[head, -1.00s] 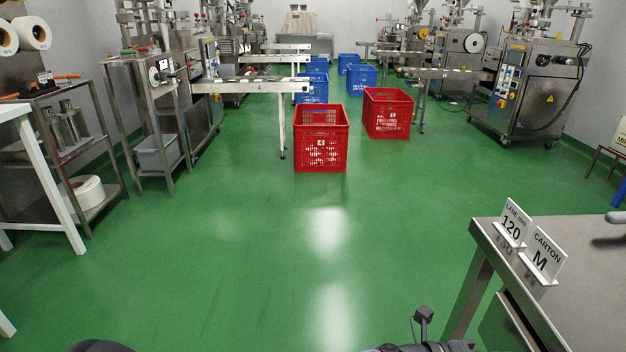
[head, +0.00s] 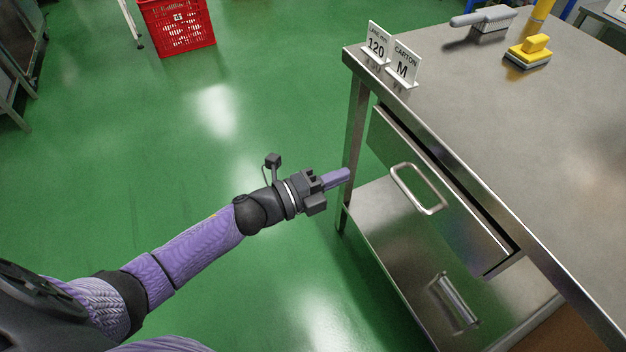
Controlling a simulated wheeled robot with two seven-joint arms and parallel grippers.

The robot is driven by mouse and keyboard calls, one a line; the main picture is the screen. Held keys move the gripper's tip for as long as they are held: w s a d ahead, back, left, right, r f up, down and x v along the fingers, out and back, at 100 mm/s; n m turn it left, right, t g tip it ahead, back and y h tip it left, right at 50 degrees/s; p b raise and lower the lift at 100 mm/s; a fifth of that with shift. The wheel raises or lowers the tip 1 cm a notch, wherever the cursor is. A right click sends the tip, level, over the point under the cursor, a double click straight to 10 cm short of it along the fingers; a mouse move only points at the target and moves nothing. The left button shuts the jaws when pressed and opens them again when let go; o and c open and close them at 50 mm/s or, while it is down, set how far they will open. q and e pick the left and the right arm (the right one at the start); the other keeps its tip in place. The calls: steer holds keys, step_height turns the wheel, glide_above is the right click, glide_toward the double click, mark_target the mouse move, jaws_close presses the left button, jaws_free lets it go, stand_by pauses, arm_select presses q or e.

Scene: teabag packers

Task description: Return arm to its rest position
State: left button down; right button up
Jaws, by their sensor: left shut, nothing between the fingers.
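My left gripper (head: 338,177) is shut with nothing held, at the end of my purple-sleeved left arm that reaches in from the lower left. Its fingertips point right, over the green floor beside the steel table's front leg. It is left of the upper drawer (head: 440,190) and its handle (head: 417,188), and looks apart from them. The upper drawer appears pulled out a little from under the tabletop. My right gripper is not in view.
The steel table (head: 500,110) fills the right, with two label signs (head: 390,58), a yellow-handled block (head: 529,51) and a grey-handled brush (head: 484,19). A red crate (head: 178,27) stands far left. The floor between is clear.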

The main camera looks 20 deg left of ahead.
arm_select(q)
steer(key=s+a+f+n+g+y, duration=0.2)
steer(key=s+a+f+n+y, duration=0.15)
steer(key=s+f+n, duration=0.35)
steer(key=s+a+f+n+g+y, duration=0.25)
steer(key=s+a+f, duration=0.2)
steer(key=f, duration=0.45)
steer(key=s+a+f+n+g+y, duration=0.1)
steer(key=s+a+f+n+y, duration=0.3)
steer(key=s+f, duration=0.35)
steer(key=s+d+f+n+g+y, duration=0.1)
steer(key=s+f+n+g, duration=0.2)
steer(key=s, duration=0.7)
steer(key=s+d+f+n+g+p, duration=0.1)
steer(key=s+f+n+g, duration=0.2)
steer(key=s, duration=0.8)
steer(key=s+d+f+n+g+y, duration=0.1)
steer(key=s+n+g, duration=0.35)
steer(key=s, duration=0.55)
steer(key=w+r+m+t+p, duration=0.1)
steer(key=w+r+p, duration=0.3)
steer(key=r+p, duration=0.7)
steer(key=shift+p, duration=0.55)
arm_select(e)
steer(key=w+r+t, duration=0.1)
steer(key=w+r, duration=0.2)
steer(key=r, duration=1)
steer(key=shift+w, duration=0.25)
arm_select(q)
steer(key=shift+d+r, duration=0.1)
